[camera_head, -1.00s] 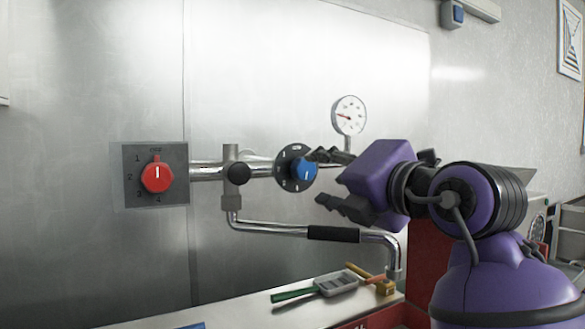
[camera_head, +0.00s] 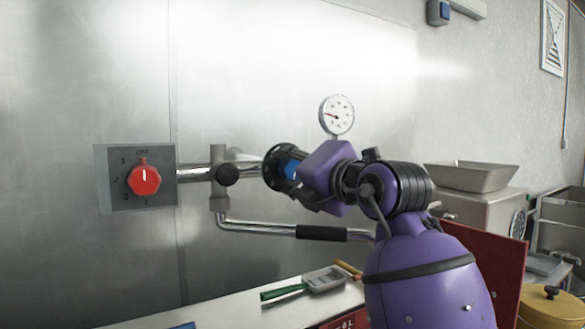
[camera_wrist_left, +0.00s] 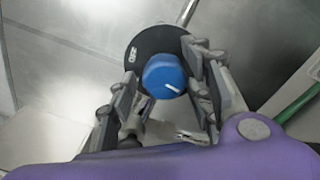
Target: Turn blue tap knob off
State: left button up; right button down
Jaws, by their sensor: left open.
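The blue tap knob (camera_head: 290,168) sits on a round black dial plate on the pipe, below the gauge. In the head view it is partly hidden by my left gripper (camera_head: 287,174). The left wrist view shows the blue knob (camera_wrist_left: 164,75) clearly, with a short white mark pointing to its lower right. In that view the fingers of my left gripper (camera_wrist_left: 163,72) are open, one on each side of the knob. I cannot tell whether either finger touches it. My right gripper is not in view.
A red knob (camera_head: 144,180) on a grey plate is on the wall at left. A gauge (camera_head: 337,115) stands above the pipe. A pipe with a black grip (camera_head: 321,233) runs below. A green-handled scoop (camera_head: 324,281) lies on the counter. A metal basin (camera_head: 470,177) is at right.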

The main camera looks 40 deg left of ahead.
pick_arm(q)
jog(key=c, duration=1.1)
